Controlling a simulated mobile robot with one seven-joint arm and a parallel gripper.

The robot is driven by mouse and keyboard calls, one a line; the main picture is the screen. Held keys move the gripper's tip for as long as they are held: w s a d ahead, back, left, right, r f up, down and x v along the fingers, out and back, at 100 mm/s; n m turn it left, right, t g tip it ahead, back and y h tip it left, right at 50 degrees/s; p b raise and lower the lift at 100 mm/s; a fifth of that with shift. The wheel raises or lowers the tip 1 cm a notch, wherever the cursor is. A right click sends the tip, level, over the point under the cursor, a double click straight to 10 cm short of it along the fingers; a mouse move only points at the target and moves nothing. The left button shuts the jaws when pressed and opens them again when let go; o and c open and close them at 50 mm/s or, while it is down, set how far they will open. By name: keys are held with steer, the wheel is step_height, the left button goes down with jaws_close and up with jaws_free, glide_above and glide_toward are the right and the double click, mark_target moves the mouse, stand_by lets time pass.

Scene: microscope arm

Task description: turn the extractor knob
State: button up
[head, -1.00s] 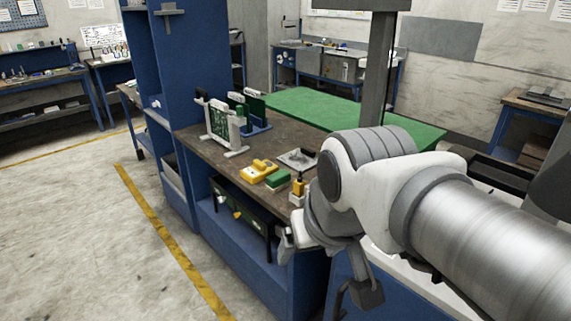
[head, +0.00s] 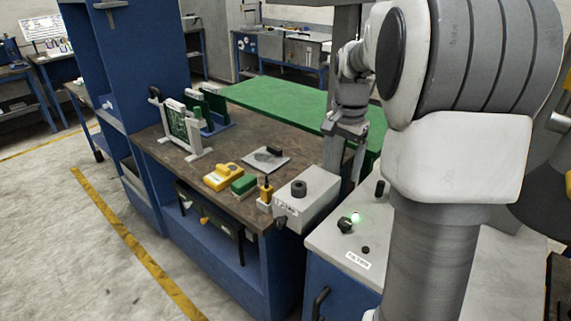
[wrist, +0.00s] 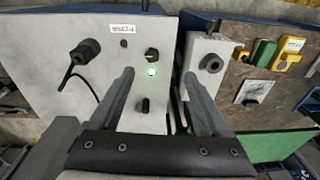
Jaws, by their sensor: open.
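My gripper (wrist: 159,76) is open and empty, its two fingers apart above the white panel in the wrist view. In the head view my gripper (head: 345,156) hangs above the bench, near the grey box. A second black knob-like part (wrist: 145,105) stands on the same panel. I cannot tell from the labels which one is the extractor knob.
A grey box (head: 308,202) with a black round knob (head: 299,188) stands beside the cabinet. A yellow tool (head: 223,177), a green block (head: 244,184) and a circuit board rack (head: 179,124) stand on the brown bench. A black cable part (wrist: 80,55) stands on the panel.

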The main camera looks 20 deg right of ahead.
mark_target(345, 221)
steer(key=w+d+f+m+g, duration=0.1)
steer(key=w+d+f+m, duration=0.25)
steer(key=d, duration=0.25)
steer(key=shift+n, duration=0.35)
steer(key=f, duration=0.6)
steer(key=f+p, duration=0.1)
steer(key=f, duration=0.5)
steer(key=s+f, duration=0.1)
steer(key=f, duration=0.5)
steer(key=shift+a, duration=0.2)
jaws_close()
